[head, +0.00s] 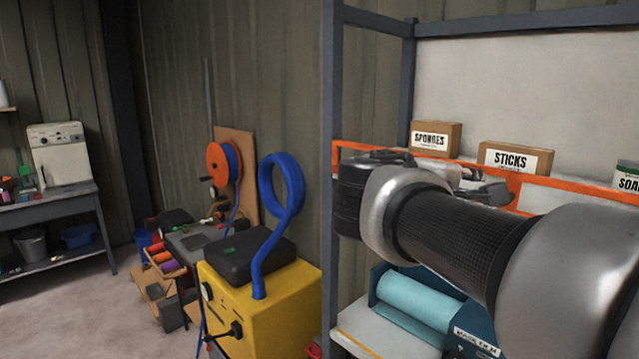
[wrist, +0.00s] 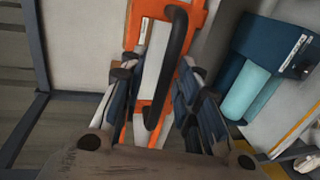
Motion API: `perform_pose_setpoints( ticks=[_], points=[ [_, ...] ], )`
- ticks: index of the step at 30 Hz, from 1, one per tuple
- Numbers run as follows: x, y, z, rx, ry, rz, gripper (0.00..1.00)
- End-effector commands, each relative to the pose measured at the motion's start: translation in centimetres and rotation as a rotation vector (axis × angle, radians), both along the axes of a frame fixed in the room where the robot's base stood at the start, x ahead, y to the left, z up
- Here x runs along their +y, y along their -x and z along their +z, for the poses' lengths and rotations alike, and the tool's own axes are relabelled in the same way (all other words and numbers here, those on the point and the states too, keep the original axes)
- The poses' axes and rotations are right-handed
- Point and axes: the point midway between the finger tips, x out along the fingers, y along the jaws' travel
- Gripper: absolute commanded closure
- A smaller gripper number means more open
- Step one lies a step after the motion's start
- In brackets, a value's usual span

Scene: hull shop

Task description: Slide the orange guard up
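The orange guard (head: 578,183) is a long frame across the front of the shelf in the head view, with boxes behind it. It also shows in the wrist view (wrist: 193,20), running up the picture. A dark curved handle (wrist: 177,45) stands out from it. My gripper (wrist: 160,75) is open, with its fingers on either side of the handle and gaps showing on both sides. In the head view my gripper (head: 482,188) is at the guard, partly hidden by my own arm, which also covers part of the guard.
Boxes marked SPONGES (head: 435,138) and STICKS (head: 515,159) and a SOAP container (head: 628,179) sit on the shelf. A teal roll (head: 415,303) lies below. A grey shelf post (head: 331,200) stands left, beside a yellow machine (head: 265,310) with a blue hose (head: 266,200).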

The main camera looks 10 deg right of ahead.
Motion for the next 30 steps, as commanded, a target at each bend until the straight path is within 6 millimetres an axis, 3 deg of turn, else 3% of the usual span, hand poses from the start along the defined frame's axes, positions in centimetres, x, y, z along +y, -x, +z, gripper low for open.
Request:
perform_pose_setpoints(
  ticks=[9, 15, 30],
  points=[
    [5.3, 3.9, 1.4, -0.003, -0.001, 0.010, 0.70],
    [7.7, 5.8, 2.1, -0.003, -0.001, 0.007, 0.70],
    [8.5, 6.7, 2.2, 0.000, -0.002, 0.002, 0.70]
  ],
)
